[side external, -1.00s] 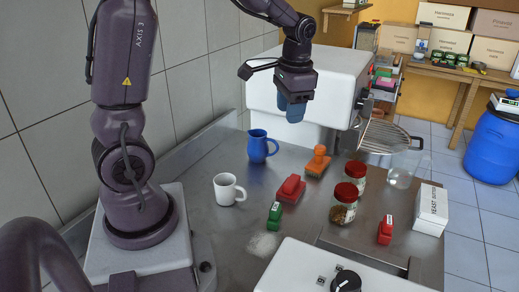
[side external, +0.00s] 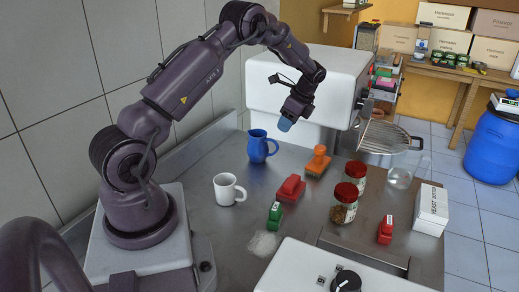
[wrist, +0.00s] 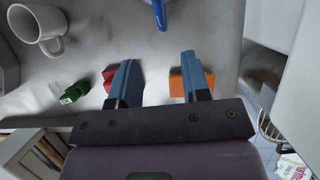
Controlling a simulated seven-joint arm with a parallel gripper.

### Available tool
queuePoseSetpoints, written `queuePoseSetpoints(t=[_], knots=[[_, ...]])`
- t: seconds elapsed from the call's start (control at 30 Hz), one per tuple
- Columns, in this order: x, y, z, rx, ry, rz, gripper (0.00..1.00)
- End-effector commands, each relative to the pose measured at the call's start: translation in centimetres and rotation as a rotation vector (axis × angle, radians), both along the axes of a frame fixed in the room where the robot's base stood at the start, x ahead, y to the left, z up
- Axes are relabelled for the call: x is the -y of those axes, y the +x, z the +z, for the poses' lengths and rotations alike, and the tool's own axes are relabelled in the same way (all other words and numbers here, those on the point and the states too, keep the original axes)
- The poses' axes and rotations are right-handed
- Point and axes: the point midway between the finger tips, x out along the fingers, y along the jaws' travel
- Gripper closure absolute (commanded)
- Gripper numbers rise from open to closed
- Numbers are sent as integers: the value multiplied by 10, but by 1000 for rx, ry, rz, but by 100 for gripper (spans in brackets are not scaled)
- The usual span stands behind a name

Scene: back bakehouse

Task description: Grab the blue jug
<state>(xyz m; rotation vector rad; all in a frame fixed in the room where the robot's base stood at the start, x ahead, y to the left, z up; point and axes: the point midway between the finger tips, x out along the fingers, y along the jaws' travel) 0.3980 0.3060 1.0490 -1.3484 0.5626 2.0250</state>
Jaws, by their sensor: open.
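The blue jug (side external: 260,147) stands upright on the metal table in the side view, in front of the white machine. In the wrist view only a blue part of it (wrist: 160,12) shows at the top edge, between the lines of my fingers. My gripper (side external: 286,123) hangs above and slightly right of the jug in the side view, apart from it. In the wrist view my gripper (wrist: 156,75) has its two blue fingers spread, with nothing between them.
A white mug (side external: 228,190) stands left of the jug. An orange stamp-like block (side external: 318,162), a red block (side external: 290,188) and a green block (side external: 275,215) lie to the right and front. Two red-lidded jars (side external: 344,205) stand further right. The white machine (side external: 300,85) rises behind.

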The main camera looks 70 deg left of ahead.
Motion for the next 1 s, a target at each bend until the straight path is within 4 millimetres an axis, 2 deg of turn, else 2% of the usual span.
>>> queuePoseSetpoints(t=[0.1, 0.2, 0.47, 0.73, 1.0], knots=[[-6, -7, -22, -4, -2, 3, 57], [-10, -10, -33, -1, 0, 3, 57], [-16, -15, -47, 0, 0, 4, 57], [-30, -28, -80, -1, -1, 3, 57], [-32, -29, -86, 2, 1, 2, 57]])
